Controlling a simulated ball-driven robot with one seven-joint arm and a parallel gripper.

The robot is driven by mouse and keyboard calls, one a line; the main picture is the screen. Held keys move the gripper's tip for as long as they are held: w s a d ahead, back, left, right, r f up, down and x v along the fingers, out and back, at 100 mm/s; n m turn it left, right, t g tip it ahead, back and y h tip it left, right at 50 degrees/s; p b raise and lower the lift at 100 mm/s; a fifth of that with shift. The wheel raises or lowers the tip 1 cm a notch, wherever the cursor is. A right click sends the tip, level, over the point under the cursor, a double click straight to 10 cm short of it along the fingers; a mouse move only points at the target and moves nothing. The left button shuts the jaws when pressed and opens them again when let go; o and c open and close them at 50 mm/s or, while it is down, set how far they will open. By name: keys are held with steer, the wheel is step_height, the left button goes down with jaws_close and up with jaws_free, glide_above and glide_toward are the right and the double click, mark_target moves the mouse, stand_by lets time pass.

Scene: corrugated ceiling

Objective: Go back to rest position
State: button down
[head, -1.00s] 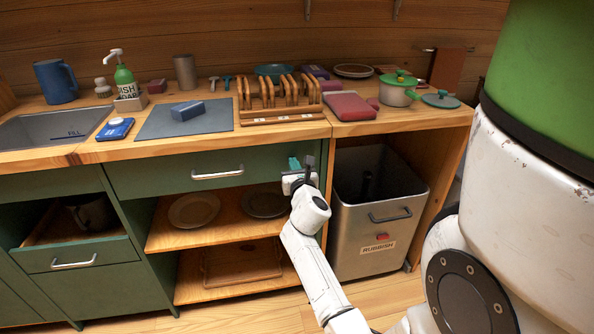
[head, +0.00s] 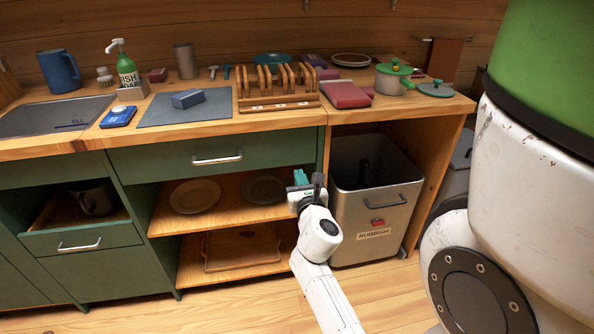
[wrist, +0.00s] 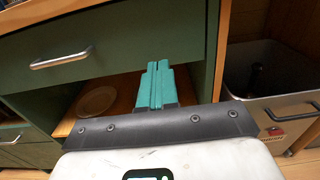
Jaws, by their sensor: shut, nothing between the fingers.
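My gripper (head: 300,178) is in front of the open shelf below the drawer, just left of the rubbish bin. In the wrist view its teal fingers (wrist: 156,88) are pressed together with nothing between them. The fingers point toward the cabinet, below the green drawer front (wrist: 90,45). My white arm reaches up to it from the bottom of the head view.
The metal rubbish bin (head: 372,214) stands right of my gripper. Plates (head: 195,195) lie on the open shelf (head: 225,214). The drawer handle (head: 217,160) sticks out above. The counter holds a wooden rack (head: 280,104) and a green-lidded pot (head: 393,82). Floor (head: 215,305) in front is clear.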

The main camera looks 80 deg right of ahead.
steer(key=shift+s+a, duration=0.15)
steer(key=shift+a, duration=0.1)
steer(key=w+a+f+m+g+y, duration=0.1)
steer(key=w+a+f+m+y, duration=0.1)
steer(key=a+f+m+y, duration=0.6)
steer(key=w+a+f+m+g+y, duration=0.1)
steer(key=a+f+m+y, duration=0.35)
steer(key=a+m, duration=0.75)
steer(key=s+a+f+m+g+y, duration=0.1)
steer(key=s+a+f+g+y, duration=0.15)
steer(key=a, duration=0.65)
steer(key=s+a+f+m+g+y, duration=0.1)
steer(key=s+a+f+m, duration=0.15)
steer(key=a, duration=0.55)
step_height(320, 180, up, 14)
steer(key=p, duration=1.3)
steer(key=shift+s+f+n, duration=0.15)
steer(key=shift+f+n, duration=0.05)
steer(key=shift+n, duration=0.15)
